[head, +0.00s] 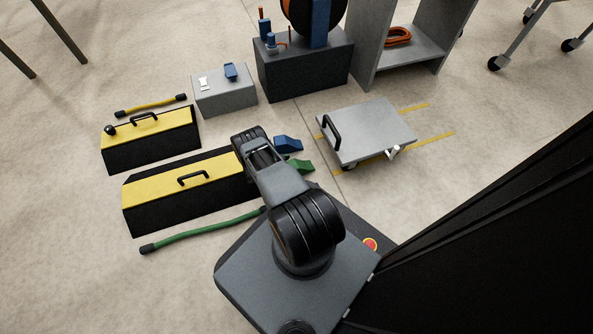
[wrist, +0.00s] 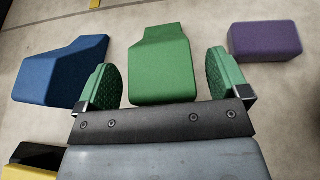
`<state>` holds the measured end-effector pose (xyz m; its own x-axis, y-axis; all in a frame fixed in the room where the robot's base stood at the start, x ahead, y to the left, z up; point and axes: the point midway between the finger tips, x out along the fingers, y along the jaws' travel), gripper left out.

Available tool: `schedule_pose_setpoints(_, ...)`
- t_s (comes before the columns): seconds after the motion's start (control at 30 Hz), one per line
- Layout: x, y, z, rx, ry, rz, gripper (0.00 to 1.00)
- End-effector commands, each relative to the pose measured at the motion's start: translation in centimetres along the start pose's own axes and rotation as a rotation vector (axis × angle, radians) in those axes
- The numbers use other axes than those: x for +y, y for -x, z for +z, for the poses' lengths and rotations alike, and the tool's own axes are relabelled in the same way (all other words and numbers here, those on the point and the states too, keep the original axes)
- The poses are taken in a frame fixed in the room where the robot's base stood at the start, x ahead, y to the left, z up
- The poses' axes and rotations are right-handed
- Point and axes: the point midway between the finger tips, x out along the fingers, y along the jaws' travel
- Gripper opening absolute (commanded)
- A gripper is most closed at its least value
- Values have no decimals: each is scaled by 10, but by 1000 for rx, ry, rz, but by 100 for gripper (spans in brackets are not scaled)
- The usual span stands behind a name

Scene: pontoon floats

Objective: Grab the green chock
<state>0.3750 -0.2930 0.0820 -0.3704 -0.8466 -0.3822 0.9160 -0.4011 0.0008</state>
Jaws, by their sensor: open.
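The green chock (wrist: 162,68) lies on the floor in the middle of the wrist view, a wedge with a narrower far end. In the head view only part of the green chock (head: 301,166) shows, beside my arm. My gripper (wrist: 162,78) is open, with one green-padded finger to the left and one to the right of the chock's near end. I see a gap on each side and cannot tell the height between fingers and chock. In the head view my arm hides the gripper.
A blue chock (wrist: 60,70) lies left of the green one and a purple block (wrist: 265,41) lies right. A yellow-topped black float (head: 155,190) stands left of my arm, with a green hose (head: 200,231) before it. A grey cart (head: 372,128) stands to the right.

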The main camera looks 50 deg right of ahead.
Motion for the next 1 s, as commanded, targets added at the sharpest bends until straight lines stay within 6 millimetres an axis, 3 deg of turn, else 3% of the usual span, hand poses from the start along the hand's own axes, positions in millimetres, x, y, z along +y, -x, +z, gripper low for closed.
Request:
schedule_pose_setpoints(0.2,0,-20,-1,1,0,0,94)
schedule_pose_setpoints(0.47,0,-22,0,1,1,1,94)
schedule_pose_setpoints(1.0,0,-21,0,1,1,0,44)
